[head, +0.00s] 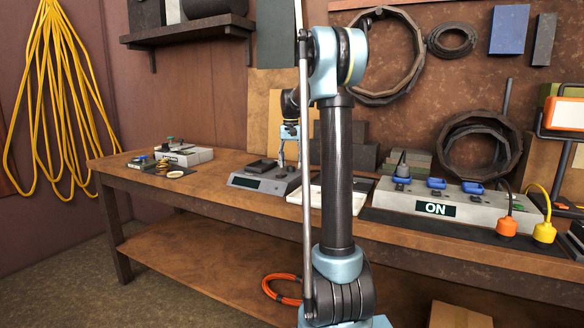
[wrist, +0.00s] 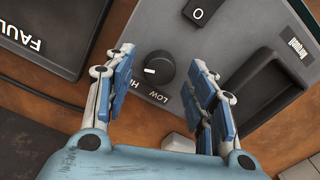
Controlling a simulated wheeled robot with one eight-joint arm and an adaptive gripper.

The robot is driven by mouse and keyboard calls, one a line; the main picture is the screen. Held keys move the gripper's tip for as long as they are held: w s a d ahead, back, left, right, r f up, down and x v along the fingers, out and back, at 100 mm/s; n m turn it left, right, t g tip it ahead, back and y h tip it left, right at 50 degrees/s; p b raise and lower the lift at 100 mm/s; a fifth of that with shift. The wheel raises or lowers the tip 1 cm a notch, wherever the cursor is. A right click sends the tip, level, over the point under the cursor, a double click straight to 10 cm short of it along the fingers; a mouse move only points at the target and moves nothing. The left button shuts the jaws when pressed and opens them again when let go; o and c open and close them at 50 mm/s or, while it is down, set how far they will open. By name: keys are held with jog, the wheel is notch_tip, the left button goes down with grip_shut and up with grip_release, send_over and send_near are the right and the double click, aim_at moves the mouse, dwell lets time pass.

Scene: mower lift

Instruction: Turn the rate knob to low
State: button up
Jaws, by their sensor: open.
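The rate knob (wrist: 160,82) is a round dark knob with a short white mark on its face, on a grey panel (wrist: 178,112) in the wrist view. The labels HI (wrist: 133,85) and LOW (wrist: 157,98) are printed beside it, on the side nearer my gripper. The white mark's exact setting is hard to tell. My gripper (wrist: 163,60) is open, with one blue-padded finger on each side of the knob; I see no contact. In the head view my gripper (head: 290,135) hangs over a grey device (head: 284,184) on the bench; the knob cannot be made out there.
In the wrist view, a black O switch (wrist: 198,11) and a dark recessed handle (wrist: 265,92) share the panel. A dark FAULT display (wrist: 45,20) is at left. In the head view, a power strip (head: 395,203) reading ON stands right on the bench (head: 225,172).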

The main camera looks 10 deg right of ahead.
jog(key=shift+f, duration=0.75)
jog(key=c, duration=1.1)
jog(key=shift+d, duration=0.25)
jog(key=shift+a, duration=0.15)
jog(key=shift+n, duration=0.4)
jog(key=n, duration=0.6)
jog(key=shift+n, duration=0.3)
jog(key=n, duration=0.6)
jog(key=shift+n, duration=0.4)
